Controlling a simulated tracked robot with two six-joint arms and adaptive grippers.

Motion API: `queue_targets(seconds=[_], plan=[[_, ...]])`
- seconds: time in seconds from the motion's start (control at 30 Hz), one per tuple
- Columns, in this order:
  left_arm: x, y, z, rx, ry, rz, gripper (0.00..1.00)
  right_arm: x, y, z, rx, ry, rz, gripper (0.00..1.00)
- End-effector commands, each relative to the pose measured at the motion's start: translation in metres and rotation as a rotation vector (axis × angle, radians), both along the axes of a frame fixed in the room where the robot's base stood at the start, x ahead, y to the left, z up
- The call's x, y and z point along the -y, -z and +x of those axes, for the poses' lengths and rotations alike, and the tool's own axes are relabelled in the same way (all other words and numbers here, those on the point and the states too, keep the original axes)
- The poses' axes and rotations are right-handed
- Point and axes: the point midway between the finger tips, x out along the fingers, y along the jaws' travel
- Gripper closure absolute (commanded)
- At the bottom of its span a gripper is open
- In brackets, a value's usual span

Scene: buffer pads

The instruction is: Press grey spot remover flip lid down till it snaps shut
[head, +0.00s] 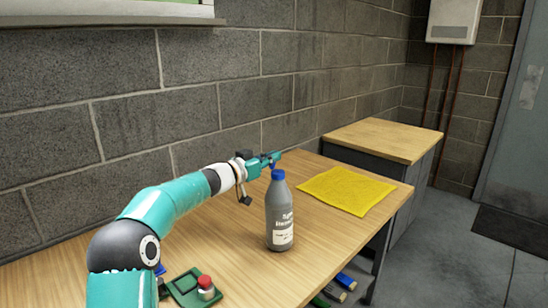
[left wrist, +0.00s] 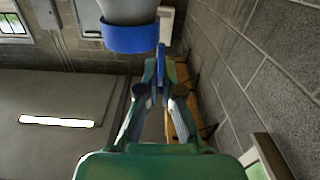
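The grey spot remover bottle (head: 280,215) stands upright on the wooden table, with a blue cap (head: 278,175) on top. The cap also shows at the top of the left wrist view (left wrist: 131,38), where the bottle appears upside down. A narrow blue piece (left wrist: 161,72), seemingly the raised flip lid, stands beside the cap, in line with the gap between my fingers. My left gripper (head: 268,161) is just behind and left of the cap, at about its height or slightly above. Its fingers narrow toward the tips; whether they touch or clasp the lid is unclear. My right gripper is out of view.
A yellow cloth (head: 347,190) lies flat right of the bottle. A green box with a red button (head: 205,283) sits at the front left. A block wall (head: 130,120) runs behind the table. The table around the bottle's right front is clear.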

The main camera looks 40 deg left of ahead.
Motion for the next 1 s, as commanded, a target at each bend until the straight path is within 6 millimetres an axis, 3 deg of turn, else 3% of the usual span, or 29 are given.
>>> queue_targets(seconds=[0.5,1.0], plan=[[0.015,0.001,0.0,0.028,0.002,0.343,1.0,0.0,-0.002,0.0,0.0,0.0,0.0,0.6],[0.018,0.001,0.0,0.033,0.002,0.411,1.0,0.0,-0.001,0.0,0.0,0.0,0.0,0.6]])
